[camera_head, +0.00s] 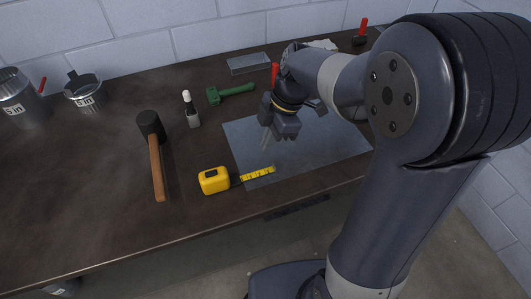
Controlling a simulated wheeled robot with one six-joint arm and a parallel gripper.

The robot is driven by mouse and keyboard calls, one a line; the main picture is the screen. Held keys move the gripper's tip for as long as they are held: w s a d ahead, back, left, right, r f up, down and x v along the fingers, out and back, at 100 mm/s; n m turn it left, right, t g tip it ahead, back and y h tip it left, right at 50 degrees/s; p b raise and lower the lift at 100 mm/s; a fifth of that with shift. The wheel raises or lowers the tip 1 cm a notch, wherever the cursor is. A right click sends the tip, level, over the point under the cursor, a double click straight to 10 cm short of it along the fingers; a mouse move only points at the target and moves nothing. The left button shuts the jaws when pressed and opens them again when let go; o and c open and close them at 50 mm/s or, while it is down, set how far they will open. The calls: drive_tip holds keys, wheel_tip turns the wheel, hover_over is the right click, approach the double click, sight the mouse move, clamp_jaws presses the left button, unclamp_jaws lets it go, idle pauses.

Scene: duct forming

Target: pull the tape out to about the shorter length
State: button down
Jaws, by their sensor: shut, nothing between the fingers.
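A yellow tape measure (214,180) lies on the workbench near its front edge, left of the metal sheet. A short length of its yellow tape (258,174) sticks out to the right, over the front left part of the grey metal sheet (330,150). My gripper (267,140) is above the left part of the sheet, behind the tape and apart from it. It is shut and empty. My arm hides part of the sheet and the bench to the right.
A mallet (156,165) lies left of the tape measure. A marker-like bottle (191,110), a green tool (230,94) and a grey block (248,64) stand or lie behind. Metal duct pieces (84,94) are at the back left. The bench's front left is clear.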

sight(274, 163)
drive_tip(key=x, duration=0.8)
drive_tip(key=shift+s+a+f, duration=0.1)
drive_tip(key=shift+f, duration=0.1)
drive_tip(key=shift+w+d+f+p, duration=0.2)
drive_tip(key=shift+d+p, duration=0.2)
drive_tip(key=shift+d, duration=0.2)
drive_tip(key=shift+w+d+f+p, duration=0.15)
drive_tip(key=shift+w+d+p, duration=0.2)
drive_tip(key=shift+d, duration=0.9)
drive_tip(key=shift+f, duration=0.1)
drive_tip(key=shift+w+d+f+b, duration=0.15)
drive_tip(key=shift+w+d+b, duration=0.1)
drive_tip(key=shift+d+b, duration=0.45)
